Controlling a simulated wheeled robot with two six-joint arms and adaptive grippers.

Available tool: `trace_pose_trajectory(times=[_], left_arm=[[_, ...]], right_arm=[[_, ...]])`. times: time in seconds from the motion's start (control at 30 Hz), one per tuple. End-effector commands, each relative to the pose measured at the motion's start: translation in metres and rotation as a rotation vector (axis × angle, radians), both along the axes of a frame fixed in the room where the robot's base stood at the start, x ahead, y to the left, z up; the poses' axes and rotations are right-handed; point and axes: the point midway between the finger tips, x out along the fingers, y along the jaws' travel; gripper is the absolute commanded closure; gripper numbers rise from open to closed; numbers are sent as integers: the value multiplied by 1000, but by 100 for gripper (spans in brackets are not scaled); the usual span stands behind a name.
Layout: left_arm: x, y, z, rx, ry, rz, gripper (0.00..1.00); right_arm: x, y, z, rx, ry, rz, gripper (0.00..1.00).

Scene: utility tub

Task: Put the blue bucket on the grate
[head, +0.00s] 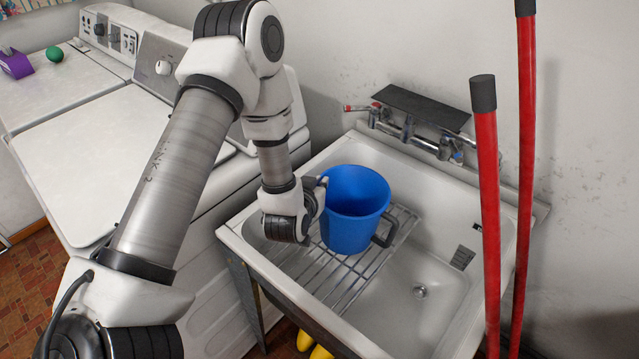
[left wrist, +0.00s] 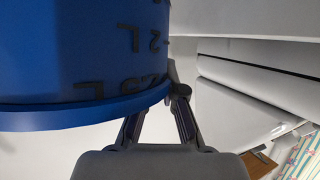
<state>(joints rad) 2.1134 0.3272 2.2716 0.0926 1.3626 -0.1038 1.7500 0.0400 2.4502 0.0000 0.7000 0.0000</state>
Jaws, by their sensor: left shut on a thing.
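The blue bucket (head: 352,212) is upright in the head view, over the metal grate (head: 346,280) that lies across the left part of the white tub. It has a dark handle on its right side. I cannot tell whether its base touches the grate. My left gripper (head: 321,196) is at the bucket's left rim and shut on it. In the left wrist view the blue bucket (left wrist: 85,50) fills the upper left, with dark raised marks on its wall, and the left gripper's fingers (left wrist: 160,108) meet its rim. My right gripper is not in view.
The white tub (head: 440,290) has a bare basin with a drain at right. A faucet (head: 410,130) with a dark shelf is on the wall behind. Red poles (head: 488,200) stand at the right front. White washing machines (head: 90,150) stand at left.

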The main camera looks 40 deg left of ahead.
Motion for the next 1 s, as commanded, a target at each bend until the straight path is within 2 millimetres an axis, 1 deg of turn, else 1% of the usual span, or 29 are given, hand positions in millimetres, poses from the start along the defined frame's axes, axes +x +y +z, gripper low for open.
trace_pose_trajectory(times=[0.17,0.27,0.3,0.57,0.67,0.77,0.87,0.9,0.93,0.97,1.0], left_arm=[[0,0,-2,-1,-3,1,100],[0,0,-3,-1,-1,0,69],[0,0,-3,-1,-2,1,68],[0,0,-3,-1,-2,1,68],[-5,-2,-1,-2,-1,1,68],[-19,-7,4,-2,0,0,68],[-41,-14,13,-3,1,0,68],[-51,-17,18,-2,1,1,68],[-58,-19,25,-2,3,0,68],[-62,-20,35,0,7,1,68],[-67,-22,39,2,7,0,68]], right_arm=[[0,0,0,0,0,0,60],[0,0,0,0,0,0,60],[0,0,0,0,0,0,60],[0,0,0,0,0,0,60],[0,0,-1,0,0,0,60],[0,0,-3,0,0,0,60],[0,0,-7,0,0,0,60],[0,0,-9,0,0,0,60],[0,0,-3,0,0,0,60],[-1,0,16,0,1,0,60],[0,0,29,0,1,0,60]])
